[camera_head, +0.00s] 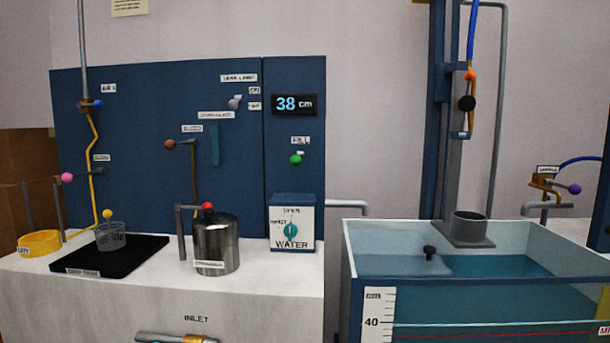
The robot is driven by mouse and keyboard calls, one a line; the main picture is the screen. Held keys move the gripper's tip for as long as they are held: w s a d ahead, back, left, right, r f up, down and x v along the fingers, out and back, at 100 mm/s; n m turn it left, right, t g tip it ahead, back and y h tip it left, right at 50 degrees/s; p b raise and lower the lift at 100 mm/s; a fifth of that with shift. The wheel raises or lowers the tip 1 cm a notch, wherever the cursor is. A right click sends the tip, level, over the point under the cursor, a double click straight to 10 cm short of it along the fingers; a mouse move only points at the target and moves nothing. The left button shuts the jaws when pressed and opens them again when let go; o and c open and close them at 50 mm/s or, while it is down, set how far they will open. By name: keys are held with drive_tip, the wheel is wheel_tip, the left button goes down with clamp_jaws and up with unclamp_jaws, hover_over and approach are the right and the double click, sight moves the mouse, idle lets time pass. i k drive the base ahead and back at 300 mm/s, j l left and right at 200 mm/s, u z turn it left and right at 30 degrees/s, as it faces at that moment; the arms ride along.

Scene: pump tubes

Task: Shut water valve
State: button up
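The water valve is a teal knob (291,230) on the white front of a small box (306,215) at the right end of the white counter. The front reads OPEN at the top, SHUT at the left and WATER below. The knob looks roughly upright, in line with OPEN, though it is small. My gripper is not in view, and nothing touches the knob.
Left of the box stand a steel canister (216,246) and a black drip tray (140,252) with a clear cup (110,237). A display (294,104) above reads 38 cm. A water tank (470,310) stands to the right. The space before the box is clear.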

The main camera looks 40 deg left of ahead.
sight(291, 230)
drive_tip(key=u, duration=1.55)
